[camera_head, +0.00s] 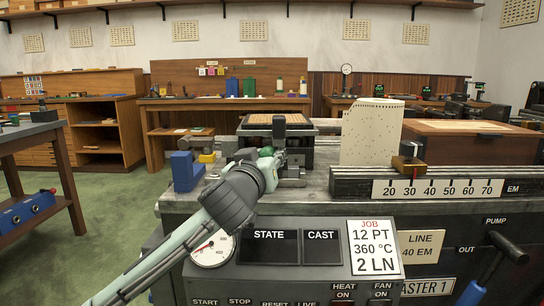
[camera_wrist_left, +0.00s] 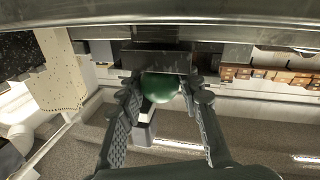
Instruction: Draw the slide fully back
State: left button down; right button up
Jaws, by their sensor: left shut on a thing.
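My left arm comes in from the lower left, and its gripper (camera_head: 277,158) is at the front of the caster's middle block. In the left wrist view my left gripper (camera_wrist_left: 163,92) has a finger on either side of a round green knob (camera_wrist_left: 160,86) and is shut on it. The knob sits against a dark block (camera_wrist_left: 155,58), which looks like part of the slide. In the head view the green knob (camera_head: 266,151) shows only in part beside my gripper, and the slide's travel is mostly hidden. My right gripper is in neither view.
A cream punched paper sheet (camera_head: 371,132) stands right of the block, behind a scale (camera_head: 437,188) with a brass pointer (camera_head: 408,165). A blue block (camera_head: 186,172) stands to the left. The control panel (camera_head: 290,262) and pump lever (camera_head: 490,268) are in front.

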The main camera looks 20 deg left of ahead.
pick_arm(q)
jog(key=s+a, duration=0.1)
jog(key=a, duration=0.5)
jog(key=s+a, duration=0.1)
jog(key=a, duration=0.2)
jog(key=shift+s+a+f, duration=0.1)
jog(key=shift+s+a, duration=0.05)
jog(key=shift+s, duration=0.2)
jog(key=shift+a, duration=0.1)
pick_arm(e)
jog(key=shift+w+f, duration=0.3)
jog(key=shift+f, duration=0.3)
pick_arm(q)
jog(key=c, duration=1.4)
grip_release()
jog(key=o, duration=0.4)
jog(key=shift+a, duration=0.2)
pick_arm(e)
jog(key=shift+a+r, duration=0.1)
pick_arm(q)
jog(key=shift+s+d, duration=0.1)
jog(key=shift+d, duration=0.05)
